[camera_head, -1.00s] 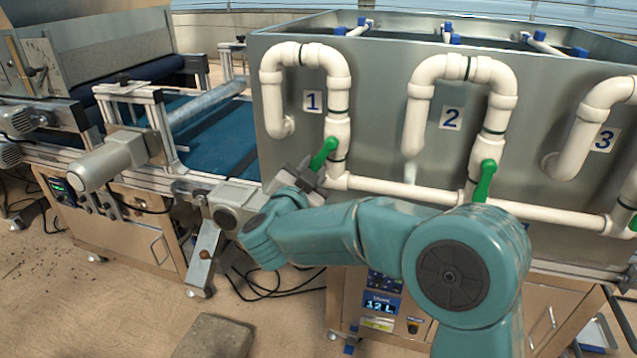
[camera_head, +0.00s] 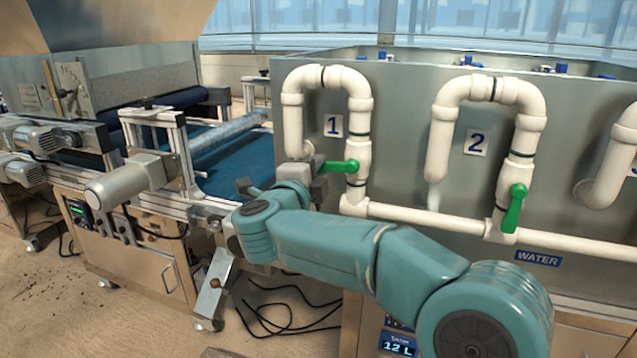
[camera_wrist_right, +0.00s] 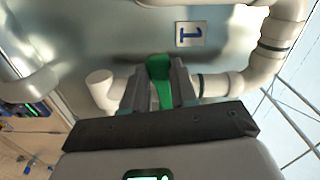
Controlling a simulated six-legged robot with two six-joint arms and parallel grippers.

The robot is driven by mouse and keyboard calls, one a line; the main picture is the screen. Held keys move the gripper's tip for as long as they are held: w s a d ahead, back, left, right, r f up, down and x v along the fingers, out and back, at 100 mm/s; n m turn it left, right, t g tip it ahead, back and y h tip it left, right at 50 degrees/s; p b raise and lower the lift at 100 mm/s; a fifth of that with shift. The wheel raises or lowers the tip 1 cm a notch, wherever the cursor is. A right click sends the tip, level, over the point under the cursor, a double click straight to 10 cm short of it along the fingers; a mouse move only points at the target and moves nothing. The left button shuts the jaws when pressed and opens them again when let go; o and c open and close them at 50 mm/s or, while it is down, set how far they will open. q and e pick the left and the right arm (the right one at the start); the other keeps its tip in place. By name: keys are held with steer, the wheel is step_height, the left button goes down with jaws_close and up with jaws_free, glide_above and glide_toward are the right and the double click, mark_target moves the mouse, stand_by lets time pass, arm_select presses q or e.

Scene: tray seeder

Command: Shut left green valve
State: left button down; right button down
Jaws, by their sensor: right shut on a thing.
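The left green valve handle (camera_head: 338,166) is on the white pipe under label 1, and it lies nearly level, pointing left from the pipe. My right gripper (camera_head: 314,178) is shut on the free end of this handle. In the right wrist view the green handle (camera_wrist_right: 160,72) sits between the two dark fingers (camera_wrist_right: 161,94). Part of the handle is hidden by the fingers. My left gripper is not in view.
A second green valve handle (camera_head: 514,208) hangs steeply on the pipe under label 2 (camera_head: 477,142). The metal water tank (camera_head: 400,115) stands behind the pipes. A conveyor with a blue belt (camera_head: 225,160) and a motor (camera_head: 125,180) is on the left.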

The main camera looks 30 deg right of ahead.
steer(key=shift+r+m, duration=0.4)
steer(key=shift+m, duration=0.4)
steer(key=c, duration=0.9)
jaws_free()
steer(key=v, duration=1.6)
steer(key=shift+s+a, duration=0.15)
steer(key=shift+s, duration=0.05)
